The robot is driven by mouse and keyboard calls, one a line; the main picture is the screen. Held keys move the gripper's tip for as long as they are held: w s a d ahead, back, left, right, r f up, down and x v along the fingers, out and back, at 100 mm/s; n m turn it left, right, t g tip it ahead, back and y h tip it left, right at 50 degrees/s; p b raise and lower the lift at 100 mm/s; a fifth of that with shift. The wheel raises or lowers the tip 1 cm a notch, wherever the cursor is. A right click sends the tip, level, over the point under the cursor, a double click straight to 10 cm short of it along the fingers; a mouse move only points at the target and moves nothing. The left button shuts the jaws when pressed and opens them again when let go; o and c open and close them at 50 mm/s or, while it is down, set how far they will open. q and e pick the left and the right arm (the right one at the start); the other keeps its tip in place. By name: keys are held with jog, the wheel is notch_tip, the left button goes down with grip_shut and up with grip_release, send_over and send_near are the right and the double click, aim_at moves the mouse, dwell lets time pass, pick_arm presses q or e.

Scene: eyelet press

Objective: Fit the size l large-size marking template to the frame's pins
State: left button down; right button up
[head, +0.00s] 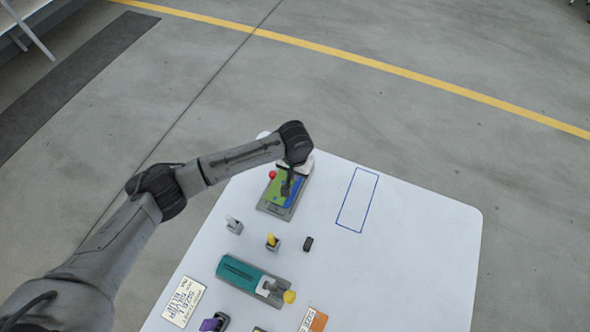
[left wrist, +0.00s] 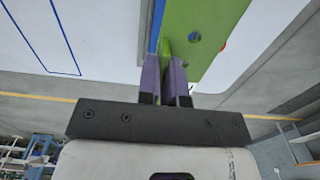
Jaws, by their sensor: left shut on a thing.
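A green plate (head: 273,188), which looks like the template, is at the grey frame (head: 275,211) at the far end of the table, with blue (head: 296,194) showing beside it. My left gripper (head: 288,189) is above it, pointing down. In the left wrist view, the purple fingers of this gripper (left wrist: 166,84) are shut on a raised green tab of the plate (left wrist: 212,22). A hole in the plate shows blue. The frame's pins are hidden, so I cannot tell whether the plate is seated. My right gripper is not in view.
A red knob (head: 272,175) is beside the frame. A blue outlined rectangle (head: 345,196) on the white table is empty. Nearer are a grey stand (head: 234,226), a yellow-topped stand (head: 272,242), a black block (head: 308,243), a teal device (head: 240,274) and a sign (head: 184,302).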

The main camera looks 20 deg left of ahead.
pick_arm(q)
jog(key=shift+r+p, duration=0.2)
jog(key=shift+p, duration=0.15)
notch_tip(320, 180, down, 2)
jog(key=shift+f+b, duration=0.1)
jog(key=shift+b, duration=0.45)
jog(key=shift+f+b, duration=0.6)
jog(key=shift+f, duration=1.35)
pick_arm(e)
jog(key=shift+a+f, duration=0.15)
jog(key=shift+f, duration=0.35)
pick_arm(q)
jog(key=shift+p, duration=0.3)
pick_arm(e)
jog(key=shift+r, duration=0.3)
pick_arm(q)
jog(key=shift+p, duration=0.3)
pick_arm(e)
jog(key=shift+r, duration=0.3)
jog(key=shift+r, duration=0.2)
